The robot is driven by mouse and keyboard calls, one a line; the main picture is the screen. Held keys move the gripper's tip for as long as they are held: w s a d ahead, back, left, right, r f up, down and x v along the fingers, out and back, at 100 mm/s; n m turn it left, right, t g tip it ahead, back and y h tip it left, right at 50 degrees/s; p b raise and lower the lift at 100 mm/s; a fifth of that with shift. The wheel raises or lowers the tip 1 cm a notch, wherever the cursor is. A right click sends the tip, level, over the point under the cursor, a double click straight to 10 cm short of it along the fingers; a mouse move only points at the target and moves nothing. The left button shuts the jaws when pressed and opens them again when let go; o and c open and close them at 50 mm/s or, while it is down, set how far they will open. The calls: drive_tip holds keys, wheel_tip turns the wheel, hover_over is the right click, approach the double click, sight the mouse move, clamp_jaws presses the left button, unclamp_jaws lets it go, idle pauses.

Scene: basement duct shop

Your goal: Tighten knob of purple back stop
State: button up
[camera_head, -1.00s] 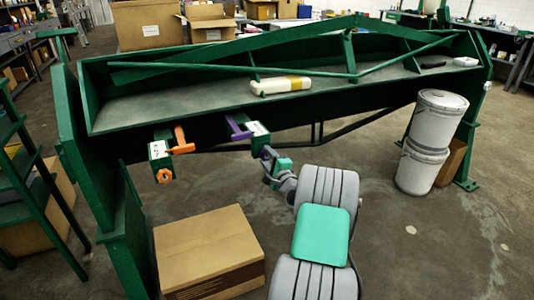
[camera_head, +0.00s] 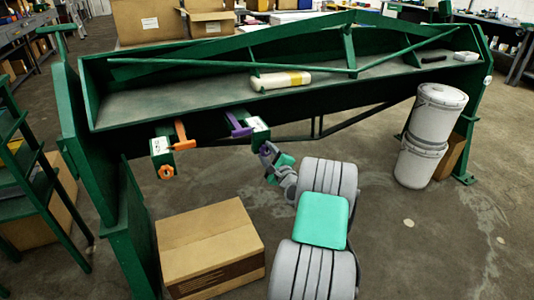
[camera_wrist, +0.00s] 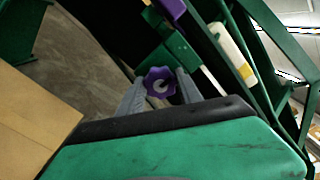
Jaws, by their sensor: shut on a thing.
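The purple back stop (camera_head: 238,126) sits on the front of the green machine, right of the orange back stop (camera_head: 181,136). Its purple knob (camera_wrist: 159,86) is a lobed wheel under a green block, seen close in the wrist view. My gripper (camera_wrist: 160,90) is shut on the purple knob, with one grey finger on each side of it. In the head view, my gripper (camera_head: 267,152) is just below the purple back stop's green block, and the knob is largely hidden there. The orange knob (camera_head: 166,172) hangs below the orange back stop's block.
The green machine (camera_head: 330,118) spans the view, with a cream and yellow bottle (camera_head: 280,81) on its bed. A cardboard box (camera_head: 208,242) stands on the floor left of my arm. Two stacked white buckets (camera_head: 428,135) stand at the right. The floor between is clear.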

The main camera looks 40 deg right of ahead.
drive_tip(key=o, duration=1.3)
drive_tip(key=shift+o, duration=0.2)
drive_tip(key=shift+s, duration=0.1)
drive_tip(key=v, duration=0.7)
drive_tip(key=shift+s+a, duration=0.2)
drive_tip(key=shift+s, duration=0.1)
